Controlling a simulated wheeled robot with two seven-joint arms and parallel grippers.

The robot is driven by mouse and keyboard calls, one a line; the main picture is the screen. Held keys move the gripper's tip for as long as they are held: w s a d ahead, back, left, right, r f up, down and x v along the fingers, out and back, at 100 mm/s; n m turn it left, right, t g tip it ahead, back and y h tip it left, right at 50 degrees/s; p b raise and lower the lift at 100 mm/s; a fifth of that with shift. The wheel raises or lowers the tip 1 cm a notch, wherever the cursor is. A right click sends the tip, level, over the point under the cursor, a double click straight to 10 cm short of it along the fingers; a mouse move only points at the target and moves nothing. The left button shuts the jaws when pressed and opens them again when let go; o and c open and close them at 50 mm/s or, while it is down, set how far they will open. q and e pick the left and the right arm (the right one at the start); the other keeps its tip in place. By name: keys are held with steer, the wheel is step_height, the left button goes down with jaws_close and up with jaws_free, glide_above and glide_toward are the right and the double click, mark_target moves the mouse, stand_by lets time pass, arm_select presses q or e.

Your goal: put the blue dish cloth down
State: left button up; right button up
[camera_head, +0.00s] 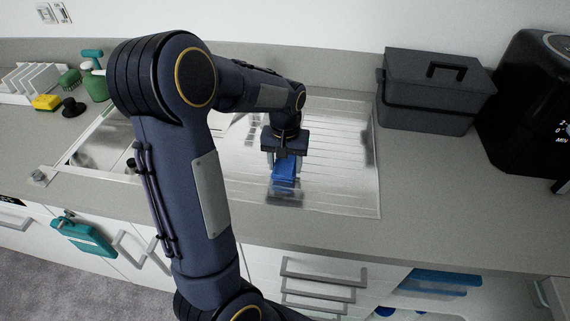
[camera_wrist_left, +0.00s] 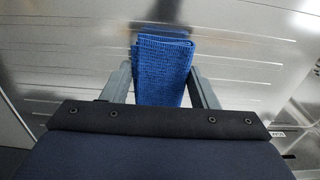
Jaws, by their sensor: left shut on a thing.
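The blue dish cloth (camera_head: 284,173) is folded and hangs in my left gripper (camera_head: 284,160), over the steel drainboard (camera_head: 340,150) of the sink unit. In the left wrist view the cloth (camera_wrist_left: 162,68) stands between the two fingers of the left gripper (camera_wrist_left: 162,85), which is shut on it. Its lower end is at or close above the drainboard; I cannot tell whether it touches. A dark patch, shadow or reflection, shows just below it. My right gripper is not in view.
A dark grey box (camera_head: 432,90) stands right of the drainboard, beside a black appliance (camera_head: 530,105). A dish rack (camera_head: 28,82), a yellow sponge (camera_head: 46,102) and a green bottle (camera_head: 95,82) stand at the far left. A teal cloth (camera_head: 84,237) hangs on the cabinet front. The drainboard's right part is clear.

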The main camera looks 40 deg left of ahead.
arm_select(q)
steer(key=shift+f, duration=0.45)
steer(key=shift+f, duration=0.15)
steer(key=o, duration=1)
steer(key=shift+c, duration=0.2)
